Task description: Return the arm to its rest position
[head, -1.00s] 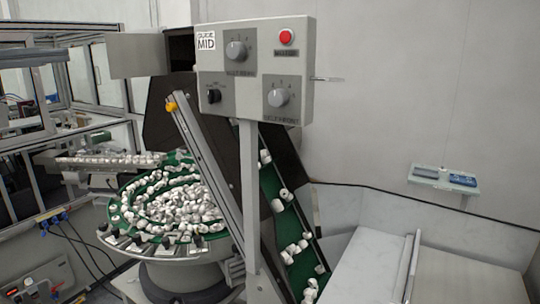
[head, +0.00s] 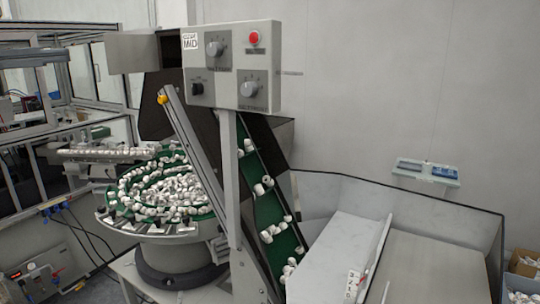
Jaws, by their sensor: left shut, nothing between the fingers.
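The rest of my left arm is out of view. My right gripper is not in view.
A grey control box (head: 232,65) with knobs and a red button stands on a post. Behind it are a round feeder bowl (head: 110,222) and a green conveyor (head: 268,208), both carrying white caps. A small wall shelf (head: 427,172) and cardboard boxes (head: 524,262) are at right.

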